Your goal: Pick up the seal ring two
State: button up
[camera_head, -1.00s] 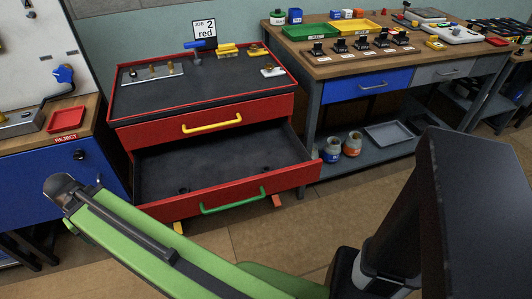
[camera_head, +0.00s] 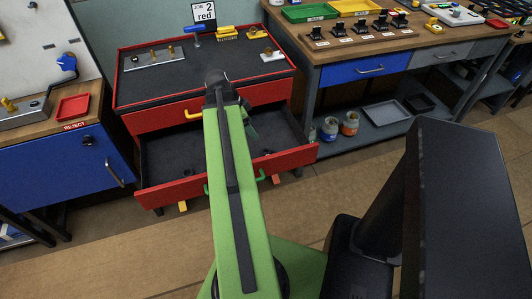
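The lower drawer (camera_head: 163,150) of the red cabinet stands open. Small dark ring-like pieces lie on its dark floor: one at the front left (camera_head: 188,173) and one at the right (camera_head: 268,152). They are too small to tell which is seal ring two. My green arm reaches up across the drawer and hides its middle. The far end of the arm bends down over the drawer, and my gripper (camera_head: 251,130) shows only in part behind the arm. Its fingers are too small and hidden to tell whether they are open or shut.
The cabinet top (camera_head: 150,88) carries a metal strip with pegs, a blue-handled tool and yellow parts. At left stands a blue bench with a red reject tray (camera_head: 73,107). At right, a workbench (camera_head: 350,50) holds trays and black fixtures, with jars and bins below. The floor in front is clear.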

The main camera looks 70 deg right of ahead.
jog(key=b, duration=1.2)
send_over(264, 150)
jog(key=a, duration=0.2)
jog(key=f, duration=1.1)
jog(key=shift+w+a+f, duration=0.15)
jog(key=shift+a+f, duration=0.05)
jog(key=shift+f, duration=0.15)
jog(key=shift+r, duration=0.1)
jog(key=b+x, duration=0.4)
jog(key=x, duration=0.1)
jog(key=shift+w+a, duration=0.3)
jog(key=shift+w, duration=0.1)
jog(key=shift+s+d+f+b, duration=0.1)
jog(key=shift+s+f+b, duration=0.05)
jog(key=shift+f+b, duration=0.3)
jog(key=shift+r, duration=0.25)
jog(key=c, duration=1.4)
notch_tip(264, 150, up, 10)
jog(key=p, duration=1)
